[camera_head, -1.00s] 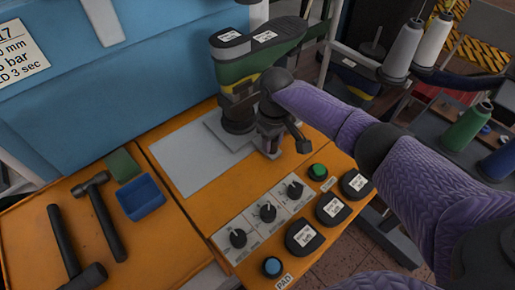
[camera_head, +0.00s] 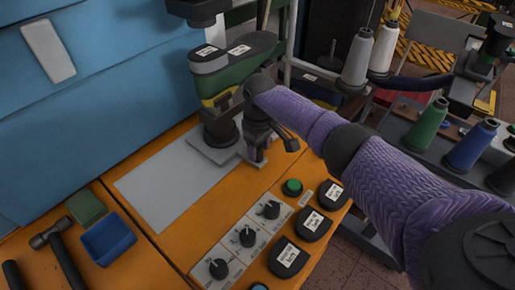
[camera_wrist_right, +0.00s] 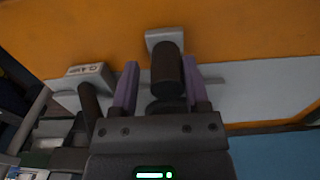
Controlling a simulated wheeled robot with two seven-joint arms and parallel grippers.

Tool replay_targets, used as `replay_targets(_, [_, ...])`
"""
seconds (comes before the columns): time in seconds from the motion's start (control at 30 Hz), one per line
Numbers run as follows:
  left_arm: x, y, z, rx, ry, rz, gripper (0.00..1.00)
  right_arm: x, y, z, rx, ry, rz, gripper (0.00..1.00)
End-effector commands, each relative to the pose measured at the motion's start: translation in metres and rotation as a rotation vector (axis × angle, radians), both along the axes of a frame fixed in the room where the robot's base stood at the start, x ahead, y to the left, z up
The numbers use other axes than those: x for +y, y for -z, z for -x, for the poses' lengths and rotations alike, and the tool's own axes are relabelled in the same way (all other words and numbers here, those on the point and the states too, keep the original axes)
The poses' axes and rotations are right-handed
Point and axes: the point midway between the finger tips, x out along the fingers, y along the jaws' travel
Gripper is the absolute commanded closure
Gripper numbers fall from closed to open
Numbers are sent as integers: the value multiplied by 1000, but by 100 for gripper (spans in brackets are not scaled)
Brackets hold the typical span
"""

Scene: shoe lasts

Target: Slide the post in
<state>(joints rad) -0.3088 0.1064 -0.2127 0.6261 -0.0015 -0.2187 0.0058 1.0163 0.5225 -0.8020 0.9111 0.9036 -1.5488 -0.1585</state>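The post (camera_head: 221,130) is a dark upright column on a grey plate (camera_head: 208,155), on the orange bench. It carries a green and grey shoe last (camera_head: 238,67) with white labels. My right gripper (camera_head: 254,158) points down right beside the post, over a small grey bracket. In the right wrist view a dark upright cylinder, seemingly a handle (camera_wrist_right: 167,72), stands between the purple fingers of my gripper (camera_wrist_right: 160,80), on a grey block (camera_wrist_right: 165,37). A gap shows at its left side, so the fingers look open around it. My left gripper is out of view.
A pale sheet (camera_head: 150,195) lies left of the post. Knobs (camera_head: 245,237), a green button (camera_head: 292,187) and black labelled pads (camera_head: 289,257) sit in front. A blue tray (camera_head: 108,240) and hammer (camera_head: 58,250) lie left. Thread cones (camera_head: 427,125) stand right.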

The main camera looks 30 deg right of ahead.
Motion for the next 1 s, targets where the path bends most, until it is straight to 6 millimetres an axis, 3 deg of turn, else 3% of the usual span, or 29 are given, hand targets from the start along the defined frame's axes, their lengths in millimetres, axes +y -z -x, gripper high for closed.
replay_targets(0.37, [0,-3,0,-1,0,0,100,2,-4,1,2,-2,-2,25])
replay_targets(0.7, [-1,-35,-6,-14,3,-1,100,1,-85,0,0,-2,-2,25])
replay_targets(0.83, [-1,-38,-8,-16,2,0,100,1,-98,0,2,0,-2,25])
replay_targets(1.0, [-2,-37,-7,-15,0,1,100,1,-99,1,3,0,-1,25])
